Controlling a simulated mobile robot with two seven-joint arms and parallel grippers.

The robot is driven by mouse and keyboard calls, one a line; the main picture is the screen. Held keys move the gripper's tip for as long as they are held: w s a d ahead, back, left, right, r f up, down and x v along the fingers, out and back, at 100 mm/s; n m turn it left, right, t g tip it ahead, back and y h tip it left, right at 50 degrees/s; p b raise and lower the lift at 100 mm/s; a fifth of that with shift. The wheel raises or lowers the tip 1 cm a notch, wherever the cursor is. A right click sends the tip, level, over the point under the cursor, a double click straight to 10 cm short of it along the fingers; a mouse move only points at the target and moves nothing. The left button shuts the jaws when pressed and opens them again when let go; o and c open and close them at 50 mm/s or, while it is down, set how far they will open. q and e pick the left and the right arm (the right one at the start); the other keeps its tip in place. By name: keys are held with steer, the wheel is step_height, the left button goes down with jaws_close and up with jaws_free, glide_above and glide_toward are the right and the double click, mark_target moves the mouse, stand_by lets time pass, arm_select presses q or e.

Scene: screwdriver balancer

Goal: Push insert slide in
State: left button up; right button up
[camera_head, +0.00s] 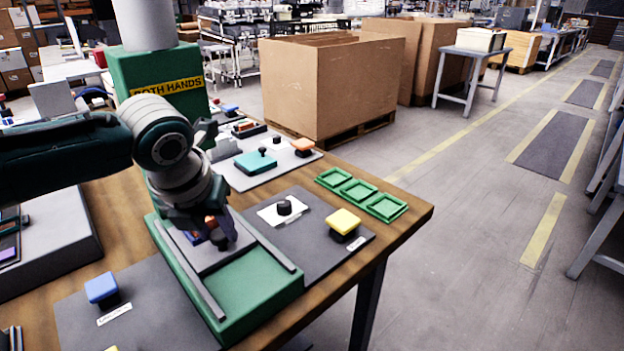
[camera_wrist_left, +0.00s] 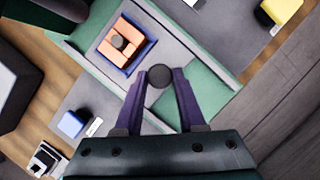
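The grey slide plate (camera_head: 208,262) lies between two rails on the green base (camera_head: 255,290). In the left wrist view, the slide plate (camera_wrist_left: 172,58) carries an orange insert (camera_wrist_left: 121,45) in a dark blue frame, with a black knob on top. A round dark slide handle (camera_wrist_left: 160,76) stands near the plate's edge. My left gripper (camera_head: 218,238) is low over the plate. In the left wrist view, its purple fingertips (camera_wrist_left: 160,82) lie on either side of the handle; whether they press on it is unclear. My right gripper is out of view.
A blue button (camera_head: 101,288) is left of the base, and a yellow button (camera_head: 343,221) is right of it. Green trays (camera_head: 361,190) lie at the table's right edge. A green post with a "BOTH HANDS" sign (camera_head: 170,87) stands behind.

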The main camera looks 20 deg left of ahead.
arm_select(q)
steer(key=o, duration=0.4)
steer(key=p+v, duration=0.2)
steer(key=v, duration=0.8)
steer(key=shift+s+f+p, duration=0.1)
steer(key=shift+p, duration=0.25)
steer(key=shift+d, duration=0.1)
